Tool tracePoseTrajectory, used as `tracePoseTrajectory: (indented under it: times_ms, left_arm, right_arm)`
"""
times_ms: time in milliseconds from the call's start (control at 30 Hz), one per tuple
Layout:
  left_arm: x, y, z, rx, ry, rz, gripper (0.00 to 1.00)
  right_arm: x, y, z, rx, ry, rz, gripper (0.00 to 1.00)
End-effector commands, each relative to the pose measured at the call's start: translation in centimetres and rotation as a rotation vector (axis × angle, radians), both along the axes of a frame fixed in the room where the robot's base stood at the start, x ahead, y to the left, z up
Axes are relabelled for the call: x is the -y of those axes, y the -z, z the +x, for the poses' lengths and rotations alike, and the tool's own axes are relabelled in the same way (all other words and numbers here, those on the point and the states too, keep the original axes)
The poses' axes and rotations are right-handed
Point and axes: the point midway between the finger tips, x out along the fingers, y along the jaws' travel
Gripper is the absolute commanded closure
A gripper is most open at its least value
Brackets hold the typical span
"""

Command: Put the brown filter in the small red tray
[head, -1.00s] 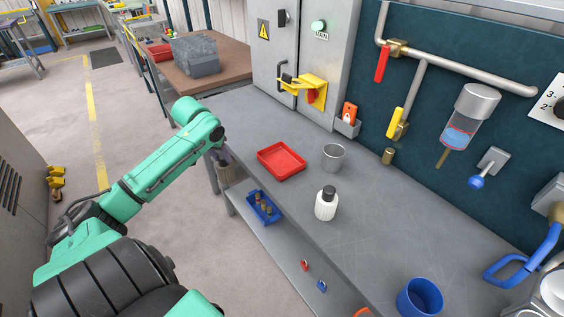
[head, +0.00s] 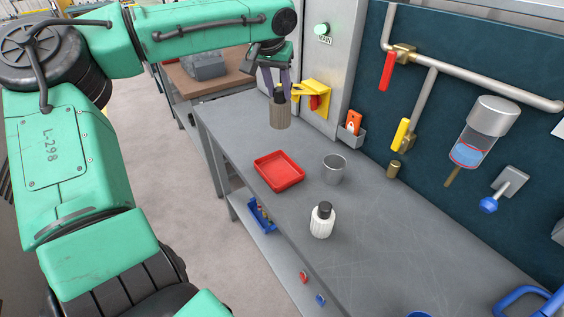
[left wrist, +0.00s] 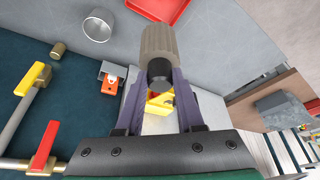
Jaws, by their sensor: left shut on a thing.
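The brown filter (head: 280,112) is a ribbed brown cylinder with a black cap. My left gripper (head: 279,88) is shut on its black cap and holds it upright in the air above the far end of the bench. In the left wrist view the brown filter (left wrist: 159,42) sits between the two fingers of the left gripper (left wrist: 160,78). The small red tray (head: 279,171) lies empty on the bench, below and nearer than the filter. Its edge also shows at the top of the left wrist view (left wrist: 160,8). My right gripper is not in view.
A metal cup (head: 333,170) stands right of the tray. A white filter with a black cap (head: 322,221) stands nearer on the bench (head: 380,230). A yellow bracket (head: 312,94) sticks out from the cabinet behind the filter. A blue bin (head: 260,213) sits on the lower shelf.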

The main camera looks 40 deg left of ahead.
Motion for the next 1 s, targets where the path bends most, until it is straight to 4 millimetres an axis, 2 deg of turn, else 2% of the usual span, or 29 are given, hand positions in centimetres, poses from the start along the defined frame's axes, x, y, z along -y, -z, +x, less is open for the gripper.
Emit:
tracePoseTrajectory:
  times_ms: [100,300,400,700,900,933,1000]
  left_arm:
    - [0.0,4.1,-0.2,-0.006,0.002,-0.004,1.0]
    - [-0.1,10.6,-0.2,-0.006,0.001,-0.003,1.0]
    - [-0.1,12.9,-0.2,-0.004,0.001,-0.002,1.0]
    - [-0.2,18.0,-0.2,-0.002,0.0,0.0,1.0]
    - [-0.2,18.3,-0.1,0.001,0.0,0.0,1.0]
    - [-0.2,18.3,-0.1,0.001,0.0,0.0,0.56]
    - [-0.2,18.3,-0.1,0.001,0.0,0.0,0.33]
  right_arm:
    - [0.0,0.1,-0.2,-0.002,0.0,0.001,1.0]
    - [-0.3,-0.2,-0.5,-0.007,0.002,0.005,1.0]
    - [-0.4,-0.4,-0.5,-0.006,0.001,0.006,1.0]
    - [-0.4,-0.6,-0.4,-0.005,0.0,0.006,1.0]
    - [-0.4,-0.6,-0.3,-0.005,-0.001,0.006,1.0]
    - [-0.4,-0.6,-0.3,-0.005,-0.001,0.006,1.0]
    - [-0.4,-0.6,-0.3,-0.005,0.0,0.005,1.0]
